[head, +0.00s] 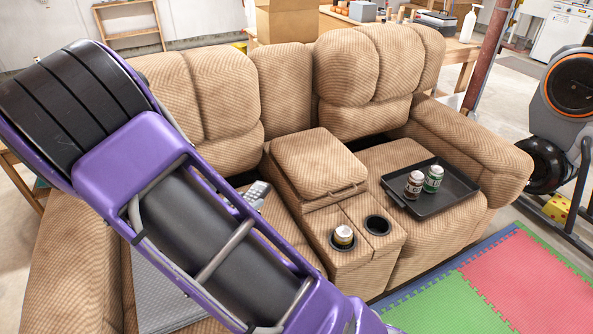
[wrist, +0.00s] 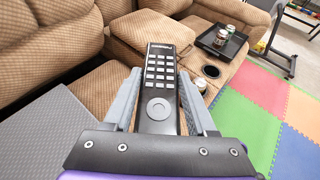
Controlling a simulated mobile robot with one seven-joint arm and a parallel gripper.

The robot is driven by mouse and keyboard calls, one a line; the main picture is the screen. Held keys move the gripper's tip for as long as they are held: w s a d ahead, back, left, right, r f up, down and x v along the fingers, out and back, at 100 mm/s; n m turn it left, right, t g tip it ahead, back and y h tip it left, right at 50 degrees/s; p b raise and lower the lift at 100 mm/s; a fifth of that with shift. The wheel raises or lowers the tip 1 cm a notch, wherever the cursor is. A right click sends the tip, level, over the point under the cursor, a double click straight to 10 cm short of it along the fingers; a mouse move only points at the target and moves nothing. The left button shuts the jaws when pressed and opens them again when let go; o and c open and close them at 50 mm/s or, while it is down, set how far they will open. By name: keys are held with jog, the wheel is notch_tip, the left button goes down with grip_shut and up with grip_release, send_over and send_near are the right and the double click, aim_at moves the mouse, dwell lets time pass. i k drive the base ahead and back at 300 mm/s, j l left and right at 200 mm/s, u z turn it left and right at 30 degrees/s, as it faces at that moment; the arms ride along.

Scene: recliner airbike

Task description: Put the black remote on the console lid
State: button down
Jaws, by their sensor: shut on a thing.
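The black remote (wrist: 160,98) stands out in front of my wrist camera, its light buttons and round pad facing the camera. My gripper (wrist: 158,84) is shut on it, with one grey finger on each side. The console lid (head: 318,163) is the tan padded top between the two seats, closed and bare in the head view. It also shows in the wrist view (wrist: 140,34), beyond the remote and partly hidden by it. In the head view my purple arm crosses the left side, and the gripper and black remote are not visible.
A light grey remote (head: 257,191) lies beside the console, partly behind my arm. One can (head: 344,236) sits in a cup holder; the other holder (head: 377,225) is empty. A black tray (head: 450,198) with two cans rests on the right seat. A grey panel (wrist: 62,128) covers the left seat.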

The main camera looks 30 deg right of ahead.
aim_at(320, 154)
jog(key=l, duration=1)
jog(key=i+l, duration=0.15)
jog(key=l, duration=0.85)
